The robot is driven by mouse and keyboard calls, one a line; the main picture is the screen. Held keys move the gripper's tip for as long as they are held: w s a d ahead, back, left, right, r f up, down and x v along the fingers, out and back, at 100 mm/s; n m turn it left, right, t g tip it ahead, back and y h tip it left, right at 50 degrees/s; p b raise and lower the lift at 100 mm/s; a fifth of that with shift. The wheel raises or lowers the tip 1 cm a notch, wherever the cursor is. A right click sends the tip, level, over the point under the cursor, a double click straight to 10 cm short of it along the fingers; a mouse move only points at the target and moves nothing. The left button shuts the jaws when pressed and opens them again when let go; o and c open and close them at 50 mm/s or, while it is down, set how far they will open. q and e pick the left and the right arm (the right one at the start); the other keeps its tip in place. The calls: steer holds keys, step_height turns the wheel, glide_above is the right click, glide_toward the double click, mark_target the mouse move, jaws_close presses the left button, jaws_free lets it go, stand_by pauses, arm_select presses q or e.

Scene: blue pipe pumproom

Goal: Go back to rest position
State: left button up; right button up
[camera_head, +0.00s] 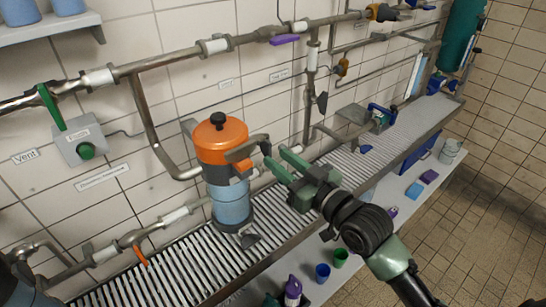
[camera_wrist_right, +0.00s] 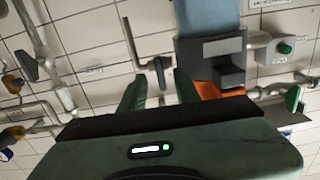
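My right gripper (camera_head: 276,158) is in the middle of the head view, just right of the orange-topped blue canister (camera_head: 228,172). Its two green fingers are apart with nothing gripped between them. The canister's grey handle (camera_head: 247,148) points toward the fingertips. In the right wrist view, my right gripper (camera_wrist_right: 158,92) also shows spread fingers, with a grey handle (camera_wrist_right: 160,72) behind the gap. I cannot tell whether a finger touches it. My left gripper is not in view.
The canister stands upright on a slatted metal shelf (camera_head: 184,270) along the tiled wall. Pipes with valves, including a purple lever (camera_head: 284,40), run above. A control box with a green button (camera_head: 87,151) is at left. The tiled floor (camera_head: 475,215) at right is clear.

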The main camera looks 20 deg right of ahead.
stand_by(0.4)
steer(key=s+f+g+h, duration=0.3)
steer(key=s+f+g, duration=0.45)
steer(key=f, duration=0.75)
steer(key=s+d+f+m+g+h, duration=0.1)
steer(key=s+f+g+h, duration=0.3)
steer(key=s, duration=0.6)
steer(key=s+f+m+g+y, duration=0.1)
steer(key=s+f+g, duration=0.1)
steer(key=s+f, duration=0.6)
step_height(320, 180, down, 24)
steer(key=s+g, duration=0.1)
steer(key=s, duration=0.2)
steer(key=s+d+f+g, duration=0.1)
steer(key=s+d+f, duration=0.2)
steer(key=s+f, duration=1.3)
steer(key=shift+s+d+f+n, duration=0.15)
steer(key=shift+s+f+n, duration=0.1)
steer(key=shift+s+n, duration=0.2)
